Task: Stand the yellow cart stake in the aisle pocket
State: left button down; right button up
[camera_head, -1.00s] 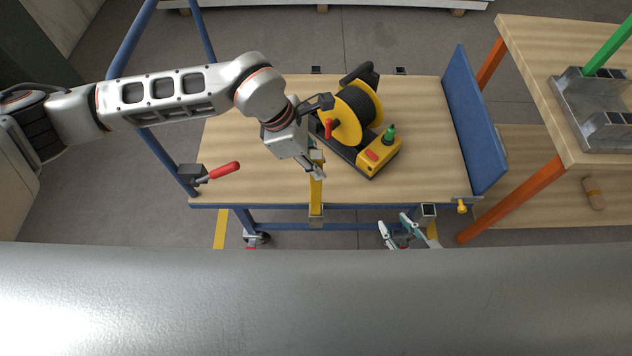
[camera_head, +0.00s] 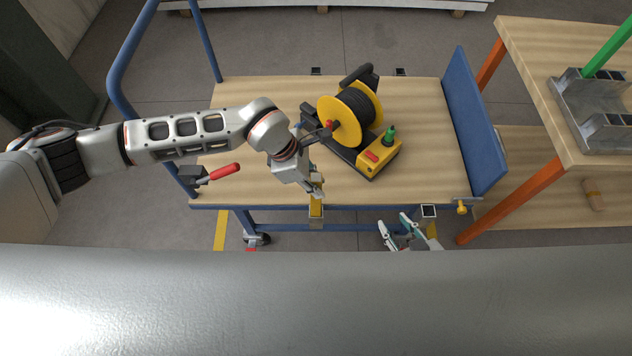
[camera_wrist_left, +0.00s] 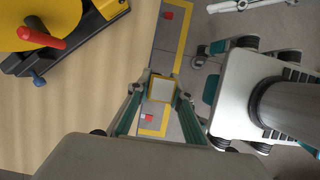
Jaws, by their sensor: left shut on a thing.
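The yellow cart stake (camera_head: 316,207) is upright at the cart's near edge. My left gripper (camera_head: 317,190) is shut on it. In the left wrist view the stake's square end (camera_wrist_left: 161,89) shows between the two fingers, with a yellow rim and a pale middle. The stake's lower part meets the grey pocket (camera_head: 316,223) on the near edge of the cart deck. How deep it sits there is hidden. My right gripper (camera_head: 397,229) is open and empty in front of the near edge, to the right, beside another square pocket (camera_head: 428,211).
A yellow cable reel (camera_head: 350,115) on a base with a green knob stands on the wooden deck (camera_head: 260,110). A red-handled clamp (camera_head: 222,172) is at the left. A blue end panel (camera_head: 473,120) bounds the right. A workbench with a metal rack (camera_head: 590,108) stands beyond it.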

pick_arm(q)
jog(key=shift+f, duration=0.1)
jog(key=c, duration=1.8)
grip_release()
